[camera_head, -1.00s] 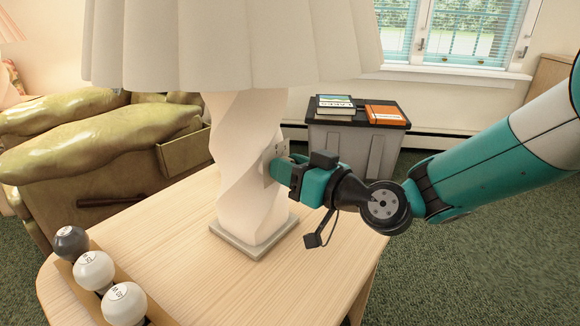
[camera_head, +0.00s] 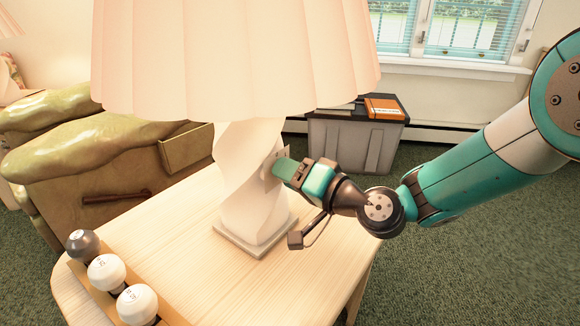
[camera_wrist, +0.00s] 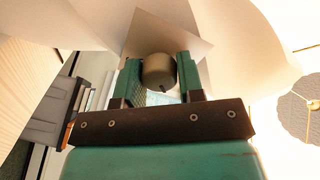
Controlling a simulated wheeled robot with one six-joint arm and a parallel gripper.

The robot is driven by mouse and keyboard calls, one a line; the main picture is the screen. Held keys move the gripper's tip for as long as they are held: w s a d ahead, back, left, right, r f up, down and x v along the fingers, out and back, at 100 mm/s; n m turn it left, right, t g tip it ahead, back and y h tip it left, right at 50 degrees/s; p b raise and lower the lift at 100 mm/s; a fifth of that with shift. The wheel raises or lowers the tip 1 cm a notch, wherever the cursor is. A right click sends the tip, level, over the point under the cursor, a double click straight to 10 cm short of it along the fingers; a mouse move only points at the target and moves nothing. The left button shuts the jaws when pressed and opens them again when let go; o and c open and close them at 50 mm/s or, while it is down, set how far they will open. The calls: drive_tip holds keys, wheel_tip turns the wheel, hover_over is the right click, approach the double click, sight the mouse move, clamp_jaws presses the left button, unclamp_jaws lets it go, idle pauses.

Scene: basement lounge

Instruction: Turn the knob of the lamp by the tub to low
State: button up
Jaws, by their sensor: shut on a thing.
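The lamp stands on the wooden table, with a twisted white body (camera_head: 245,190) and a pleated shade (camera_head: 235,60) that glows a warm peach. Its small metallic knob (camera_wrist: 159,72) sits on a square plate (camera_wrist: 172,30) on the side of the body facing my arm. My gripper (camera_head: 278,170) is at that side of the lamp, shut on the knob. In the wrist view the knob lies between the two teal fingers of my gripper (camera_wrist: 160,75). In the head view my gripper hides the knob. Any marking for low cannot be seen.
The grey tub (camera_head: 350,145) with a dark lid and books (camera_head: 384,107) stands behind the lamp, under the window. Several bulbs (camera_head: 106,272) sit in a wooden holder at the table's front left. A green armchair (camera_head: 85,160) is at left. The table's right side is bare.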

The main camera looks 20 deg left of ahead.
drive_tip(key=shift+m, duration=0.5)
drive_tip(key=shift+w+p, duration=0.1)
drive_tip(key=shift+p, duration=0.2)
drive_tip(key=o, duration=0.9)
drive_tip(key=b+v, duration=0.6)
drive_tip(key=v, duration=1.1)
drive_tip(key=shift+d, duration=0.25)
